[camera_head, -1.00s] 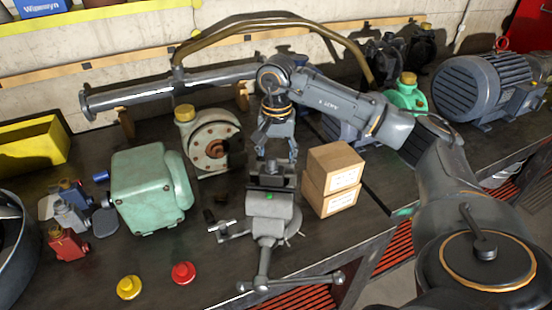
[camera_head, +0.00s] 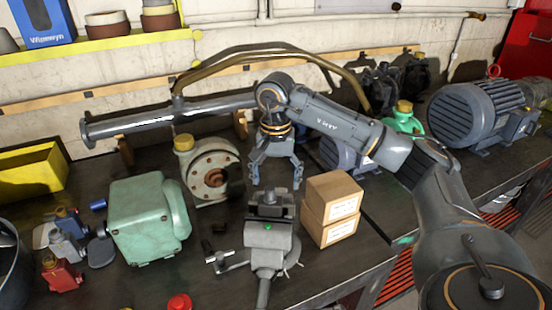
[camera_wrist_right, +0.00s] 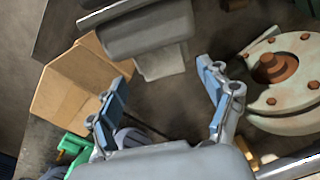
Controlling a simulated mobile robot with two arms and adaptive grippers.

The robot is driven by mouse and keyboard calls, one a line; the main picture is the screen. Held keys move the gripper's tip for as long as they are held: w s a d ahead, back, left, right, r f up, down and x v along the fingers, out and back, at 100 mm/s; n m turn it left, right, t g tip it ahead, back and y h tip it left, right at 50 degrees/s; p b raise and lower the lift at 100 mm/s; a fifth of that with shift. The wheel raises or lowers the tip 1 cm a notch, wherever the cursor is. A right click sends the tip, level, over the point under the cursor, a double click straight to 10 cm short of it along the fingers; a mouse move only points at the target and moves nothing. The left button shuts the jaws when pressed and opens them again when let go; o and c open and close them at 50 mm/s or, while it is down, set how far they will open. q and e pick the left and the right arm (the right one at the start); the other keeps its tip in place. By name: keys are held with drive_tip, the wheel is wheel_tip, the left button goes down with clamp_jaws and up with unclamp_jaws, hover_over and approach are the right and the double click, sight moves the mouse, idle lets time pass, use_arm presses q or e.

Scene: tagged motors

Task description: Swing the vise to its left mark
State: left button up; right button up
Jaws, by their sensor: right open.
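The grey vise (camera_head: 268,240) stands at the front of the dark bench, with a small green spot on its body and its screw end toward the front edge. Its lower handle is cut off by the picture. In the right wrist view the vise (camera_wrist_right: 150,45) shows at the top, beyond the fingertips. My right gripper (camera_head: 276,185) points down just above and behind the vise jaws, open and empty. Its two spread fingers (camera_wrist_right: 163,78) have nothing between them. My left gripper is out of view. I cannot make out a left mark for the vise.
Stacked cardboard boxes (camera_head: 331,208) stand close right of the vise. A green housing (camera_head: 143,218) stands to its left, and a round flanged pump (camera_head: 210,172) behind left. A red button (camera_head: 179,302) is near the front edge.

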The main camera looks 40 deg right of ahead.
wheel_tip(320, 180, up, 9)
idle(0.3)
idle(0.5)
